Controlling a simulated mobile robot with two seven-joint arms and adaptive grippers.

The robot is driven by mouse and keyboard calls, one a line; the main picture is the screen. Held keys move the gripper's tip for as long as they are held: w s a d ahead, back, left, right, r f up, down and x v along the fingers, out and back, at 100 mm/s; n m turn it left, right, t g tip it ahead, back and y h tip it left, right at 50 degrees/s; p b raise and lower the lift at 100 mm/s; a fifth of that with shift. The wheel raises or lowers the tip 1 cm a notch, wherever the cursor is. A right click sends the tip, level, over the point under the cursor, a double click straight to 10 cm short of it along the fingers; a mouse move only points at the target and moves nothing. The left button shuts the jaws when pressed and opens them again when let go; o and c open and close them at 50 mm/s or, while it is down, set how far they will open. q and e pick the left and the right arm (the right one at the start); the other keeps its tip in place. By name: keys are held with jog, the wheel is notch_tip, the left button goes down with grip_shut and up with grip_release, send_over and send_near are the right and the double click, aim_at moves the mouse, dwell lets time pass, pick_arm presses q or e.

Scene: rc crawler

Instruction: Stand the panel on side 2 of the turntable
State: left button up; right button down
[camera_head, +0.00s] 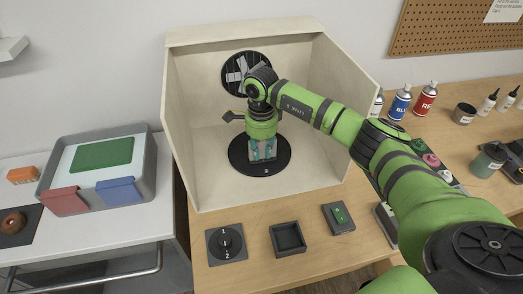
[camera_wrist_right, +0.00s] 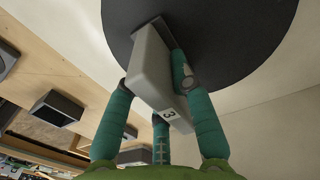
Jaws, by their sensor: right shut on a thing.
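A round black disc (camera_head: 240,163), which looks like the turntable, lies on the floor of the pale open booth. It also shows in the right wrist view (camera_wrist_right: 250,30). My right gripper (camera_head: 263,154) points down over the disc. Its teal fingers are shut on a grey upright piece (camera_wrist_right: 152,65) that bears a small label "3" and reaches to the disc. I cannot tell whether this piece is the panel. A green flat panel (camera_head: 102,154) lies in the grey tray. A red piece (camera_head: 65,201) and a blue piece (camera_head: 119,191) lean at its front edge. My left gripper is out of view.
The booth (camera_head: 190,150) has walls on three sides, with a black round grille (camera_head: 235,68) behind. In front are a plate marked 1 and 2 (camera_head: 226,244), a square dark tray (camera_head: 287,239) and a green-button box (camera_head: 338,218). Spray cans (camera_head: 400,103) stand right.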

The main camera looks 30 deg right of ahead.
jog(key=shift+f, duration=0.15)
jog(key=c, duration=1.1)
grip_release()
jog(key=shift+o, duration=0.2)
jog(key=shift+r, duration=0.3)
notch_tip(320, 180, up, 11)
jog(key=b, duration=0.4)
jog(key=shift+r, duration=0.45)
